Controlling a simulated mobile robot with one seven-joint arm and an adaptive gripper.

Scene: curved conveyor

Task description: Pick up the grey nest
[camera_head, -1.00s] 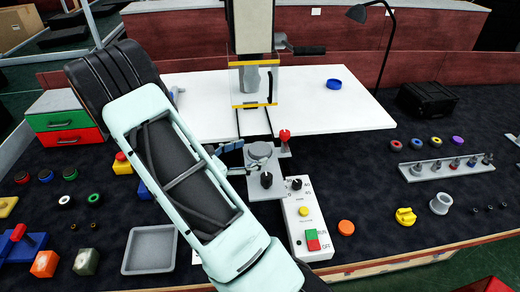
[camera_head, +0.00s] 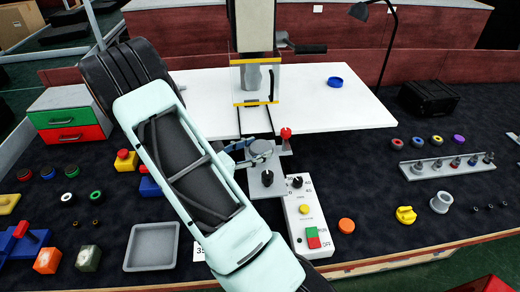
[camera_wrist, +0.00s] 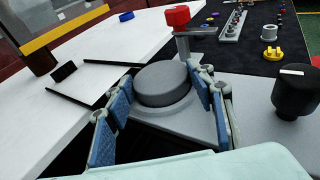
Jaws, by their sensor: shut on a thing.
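The grey nest (camera_head: 261,146) is a round, dark grey disc on a grey block at the front of the white table. In the wrist view the nest (camera_wrist: 161,80) sits upright on a lighter grey round base. My gripper (camera_head: 252,153) reaches it from the lower left. In the wrist view the blue-padded fingers of my gripper (camera_wrist: 161,92) stand on both sides of the nest, closed on it. The nest still appears level and seated on its base; whether it is lifted cannot be told. My arm hides part of the bench.
A black knob (camera_head: 267,178) and a red-topped lever (camera_head: 286,133) stand close to the nest. A white control box (camera_head: 303,215) lies in front. A clear guard with yellow edges (camera_head: 254,84) stands behind. The white table (camera_head: 330,110) has free room on the right.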

